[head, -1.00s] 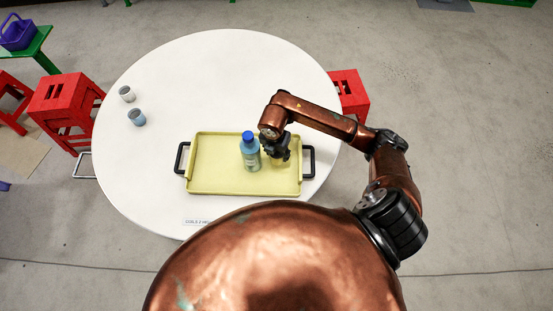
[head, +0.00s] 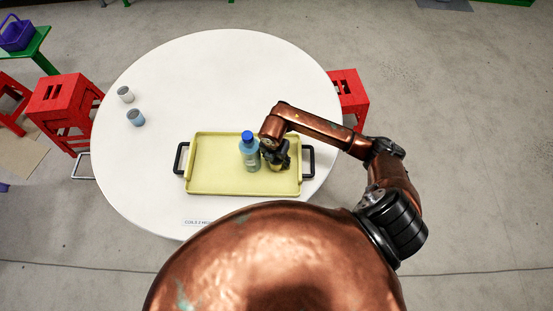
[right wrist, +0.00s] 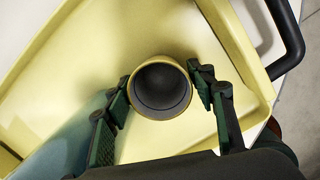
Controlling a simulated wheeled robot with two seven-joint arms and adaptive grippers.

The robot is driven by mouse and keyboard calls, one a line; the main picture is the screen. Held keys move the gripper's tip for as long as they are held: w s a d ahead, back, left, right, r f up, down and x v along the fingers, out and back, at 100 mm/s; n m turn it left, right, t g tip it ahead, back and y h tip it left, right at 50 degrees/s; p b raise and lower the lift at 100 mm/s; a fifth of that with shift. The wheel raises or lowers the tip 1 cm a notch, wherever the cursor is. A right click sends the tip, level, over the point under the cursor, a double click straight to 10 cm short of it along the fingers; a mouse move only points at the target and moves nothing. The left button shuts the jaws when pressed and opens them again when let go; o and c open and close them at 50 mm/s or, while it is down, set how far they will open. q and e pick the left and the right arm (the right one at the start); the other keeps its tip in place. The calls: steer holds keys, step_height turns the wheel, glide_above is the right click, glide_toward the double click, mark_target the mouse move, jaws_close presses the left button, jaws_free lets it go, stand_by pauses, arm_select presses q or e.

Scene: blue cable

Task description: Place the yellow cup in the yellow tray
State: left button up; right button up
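The yellow cup (right wrist: 161,88) is upright between the fingers of my right gripper (right wrist: 160,84) in the right wrist view, with its dark inside facing the camera. A finger lies against each side of it. In the head view my right gripper (head: 274,158) is over the right part of the yellow tray (head: 215,170) and mostly hides the cup. The tray floor also shows around the cup in the wrist view (right wrist: 85,65). I cannot tell whether the cup's base touches the tray. My left gripper is not in view.
A blue-capped bottle (head: 249,155) stands in the tray just left of my right gripper. Two small cups, one grey (head: 126,94) and one blue-grey (head: 136,118), stand on the left of the round white table (head: 220,80). The tray's left half is clear.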

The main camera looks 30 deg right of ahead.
step_height(320, 180, up, 12)
steer(key=a, duration=0.1)
steer(key=shift+s+r+p, duration=0.15)
steer(key=shift+s+p, duration=0.15)
steer(key=shift+s, duration=0.1)
